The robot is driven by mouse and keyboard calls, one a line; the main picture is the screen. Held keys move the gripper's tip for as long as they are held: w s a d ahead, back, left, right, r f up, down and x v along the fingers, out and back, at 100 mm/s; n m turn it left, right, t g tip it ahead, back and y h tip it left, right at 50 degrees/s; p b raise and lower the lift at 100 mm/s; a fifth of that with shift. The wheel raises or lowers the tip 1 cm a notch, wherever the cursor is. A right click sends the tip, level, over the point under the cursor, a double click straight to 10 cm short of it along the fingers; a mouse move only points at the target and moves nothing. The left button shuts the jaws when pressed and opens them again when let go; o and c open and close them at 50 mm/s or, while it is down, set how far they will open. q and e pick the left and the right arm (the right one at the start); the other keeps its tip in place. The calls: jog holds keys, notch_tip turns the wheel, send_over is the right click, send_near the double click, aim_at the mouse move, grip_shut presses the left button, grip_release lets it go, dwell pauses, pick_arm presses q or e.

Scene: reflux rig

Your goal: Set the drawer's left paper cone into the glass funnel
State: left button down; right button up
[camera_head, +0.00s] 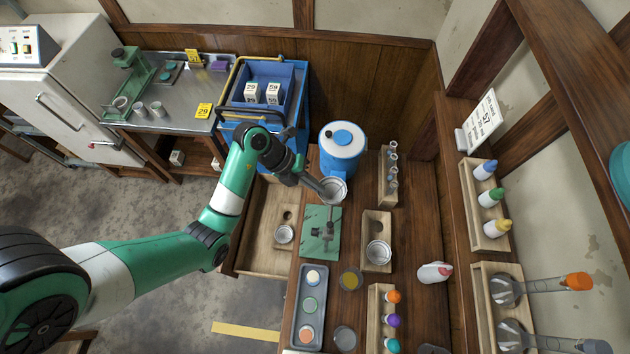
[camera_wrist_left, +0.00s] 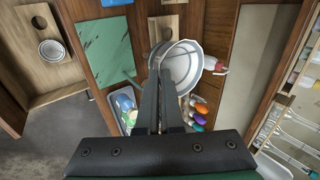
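My left gripper (camera_head: 322,186) is shut on the rim of a white paper cone (camera_head: 334,190), held above the bench just in front of the blue-lidded drum. The cone also shows between the fingertips in the left wrist view (camera_wrist_left: 182,68), its open mouth facing the camera. In the open drawer (camera_head: 256,262), another cone (camera_head: 284,235) sits in a wooden holder beside an empty hole (camera_head: 288,216). A round, pale-rimmed vessel (camera_head: 378,253), which looks like the glass funnel, sits in a wooden block to the right of the green mat. My right gripper is out of view.
The blue-and-white drum (camera_head: 343,142) stands close behind the held cone. A vial rack (camera_head: 388,178), a grey tray (camera_head: 303,330), a jar of yellow liquid (camera_head: 350,279) and a white bottle (camera_head: 434,272) surround the block.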

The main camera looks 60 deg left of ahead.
pick_arm(q)
jog(key=shift+f, duration=0.1)
jog(key=c, duration=1)
grip_release()
notch_tip(320, 180, up, 6)
jog(key=p, duration=0.8)
jog(key=shift+d, duration=0.1)
dwell(0.3)
